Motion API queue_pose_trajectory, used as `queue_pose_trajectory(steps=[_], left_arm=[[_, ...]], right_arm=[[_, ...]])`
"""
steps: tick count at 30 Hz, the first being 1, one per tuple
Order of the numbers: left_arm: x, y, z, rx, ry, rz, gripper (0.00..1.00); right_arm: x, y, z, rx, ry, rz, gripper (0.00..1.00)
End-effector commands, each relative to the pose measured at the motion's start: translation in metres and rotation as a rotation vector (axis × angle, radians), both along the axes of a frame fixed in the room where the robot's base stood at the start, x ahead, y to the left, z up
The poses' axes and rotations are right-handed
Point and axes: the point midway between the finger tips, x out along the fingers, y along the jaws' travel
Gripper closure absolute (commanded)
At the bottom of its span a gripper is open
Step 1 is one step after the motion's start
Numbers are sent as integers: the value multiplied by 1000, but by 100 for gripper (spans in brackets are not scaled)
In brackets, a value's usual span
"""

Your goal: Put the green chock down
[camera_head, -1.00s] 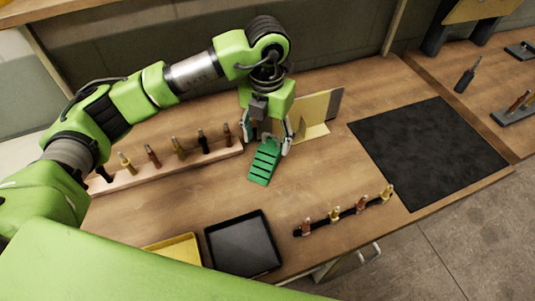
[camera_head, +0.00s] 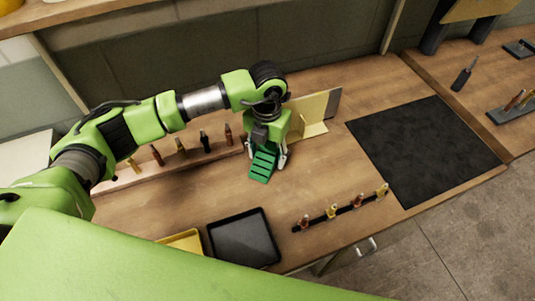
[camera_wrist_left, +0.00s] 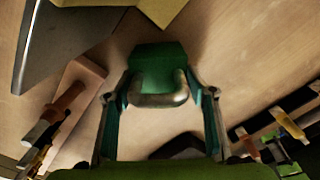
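The green chock (camera_head: 263,163) is a slatted wedge on the wooden table, in front of the yellow angled bracket. In the left wrist view the chock (camera_wrist_left: 158,58) shows a rounded metal handle facing the gripper. My left gripper (camera_head: 267,157) is low over the table at the chock. My right gripper is not in view.
A wooden rack (camera_head: 170,167) with several tools stands left of the chock. The yellow bracket (camera_head: 311,115) is close behind it on the right. A black tray (camera_head: 243,240), a yellow tray (camera_head: 184,241) and a black tool strip (camera_head: 345,209) lie in front. A black mat (camera_head: 425,150) lies right.

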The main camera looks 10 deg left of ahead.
Motion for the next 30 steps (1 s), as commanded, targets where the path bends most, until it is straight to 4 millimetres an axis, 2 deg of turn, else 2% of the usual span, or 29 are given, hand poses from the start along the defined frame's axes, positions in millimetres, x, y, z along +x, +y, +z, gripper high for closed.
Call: queue_pose_trajectory(steps=[1,4,5,6,14,20,23,30], left_arm=[[0,0,0,0,0,0,66],[0,0,0,0,0,0,91],[0,0,0,0,0,0,91],[1,-1,1,-1,-2,0,95],[1,-1,3,-2,-3,0,95],[2,-1,16,-2,-7,-1,95],[0,-1,33,-3,-7,-3,95],[-48,-2,88,-3,-9,-6,95]], right_arm=[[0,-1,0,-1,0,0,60],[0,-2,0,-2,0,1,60],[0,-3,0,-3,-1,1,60],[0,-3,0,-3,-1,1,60],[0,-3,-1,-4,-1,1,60],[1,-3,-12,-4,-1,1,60],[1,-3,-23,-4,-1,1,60],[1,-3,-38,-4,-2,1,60]])
